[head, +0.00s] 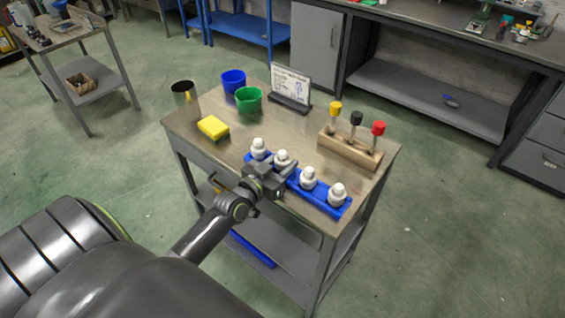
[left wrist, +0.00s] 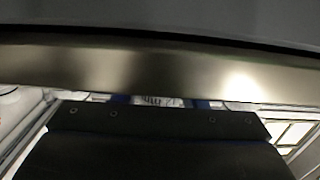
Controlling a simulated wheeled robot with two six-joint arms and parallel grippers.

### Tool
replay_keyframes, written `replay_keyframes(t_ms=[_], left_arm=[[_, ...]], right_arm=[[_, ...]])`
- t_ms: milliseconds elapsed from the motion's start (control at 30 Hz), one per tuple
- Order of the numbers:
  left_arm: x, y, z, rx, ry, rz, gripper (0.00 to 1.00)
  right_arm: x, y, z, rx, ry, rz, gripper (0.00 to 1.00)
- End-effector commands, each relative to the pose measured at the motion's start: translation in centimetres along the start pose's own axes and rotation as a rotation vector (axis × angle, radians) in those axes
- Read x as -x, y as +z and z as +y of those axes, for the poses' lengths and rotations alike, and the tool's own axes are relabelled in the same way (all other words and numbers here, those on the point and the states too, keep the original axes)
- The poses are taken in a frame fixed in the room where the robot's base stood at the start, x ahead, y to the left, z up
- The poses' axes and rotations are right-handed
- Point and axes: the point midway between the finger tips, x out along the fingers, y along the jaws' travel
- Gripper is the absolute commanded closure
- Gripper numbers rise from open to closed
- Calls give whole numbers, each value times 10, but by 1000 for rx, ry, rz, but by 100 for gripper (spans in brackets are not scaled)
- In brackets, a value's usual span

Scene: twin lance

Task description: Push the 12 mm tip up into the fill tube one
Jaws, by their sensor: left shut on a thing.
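My left gripper (head: 277,188) is at the front edge of the cart top, by the middle of a blue strip (head: 322,203) that carries several white rounded fittings (head: 308,178). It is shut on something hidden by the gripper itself. In the left wrist view a dark plate with small holes (left wrist: 160,122) fills the bottom, and a brownish metal band (left wrist: 140,68) crosses above it. I cannot pick out the 12 mm tip or fill tube one. My right gripper is not in view.
On the cart top (head: 205,150) are a wooden block (head: 350,150) with yellow-, black- and red-topped tools, a sign (head: 290,85), a blue cup (head: 233,80), a green cup (head: 248,99), a dark mug (head: 185,93) and a yellow sponge (head: 213,127). The floor around the cart is clear.

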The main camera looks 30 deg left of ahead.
Motion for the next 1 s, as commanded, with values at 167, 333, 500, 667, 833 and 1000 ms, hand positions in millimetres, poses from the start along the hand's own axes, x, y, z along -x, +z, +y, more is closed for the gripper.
replay_keyframes(t_ms=[167,333,500,667,833,1000], left_arm=[[1,-15,0,0,0,1,90],[1,-25,0,0,0,1,90],[2,-35,0,-1,0,1,90],[2,-44,0,-1,0,1,90],[2,-43,0,-1,0,1,90],[2,-43,0,0,0,1,90]], right_arm=[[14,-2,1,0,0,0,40],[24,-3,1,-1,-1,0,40],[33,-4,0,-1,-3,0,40],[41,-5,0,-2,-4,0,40],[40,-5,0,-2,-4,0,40],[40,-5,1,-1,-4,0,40]])
